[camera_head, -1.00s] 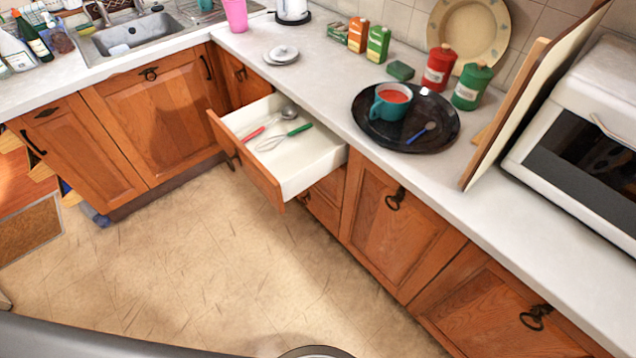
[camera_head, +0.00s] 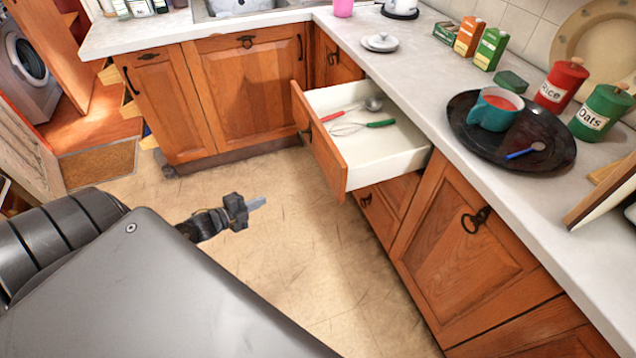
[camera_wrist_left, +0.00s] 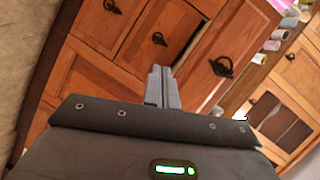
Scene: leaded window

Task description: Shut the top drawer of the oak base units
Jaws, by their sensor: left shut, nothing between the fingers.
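The top drawer (camera_head: 324,162) of the oak base units (camera_head: 465,250) stands pulled well out, with a wooden front and a white inside. In it lie a ladle with a red handle (camera_head: 350,108) and a whisk with a green handle (camera_head: 362,126). My left gripper (camera_head: 257,203) is shut and empty, left of the drawer front and apart from it, over the floor. In the left wrist view the shut fingers (camera_wrist_left: 162,80) point toward wooden fronts with dark ring handles. My right gripper is out of view.
The counter above holds a black tray (camera_head: 565,160) with a teal mug (camera_head: 495,110), red and green canisters, cartons and a white lidded dish (camera_head: 381,43). The floor (camera_head: 290,240) before the drawer is clear. A washing machine (camera_head: 30,75) stands at the far left.

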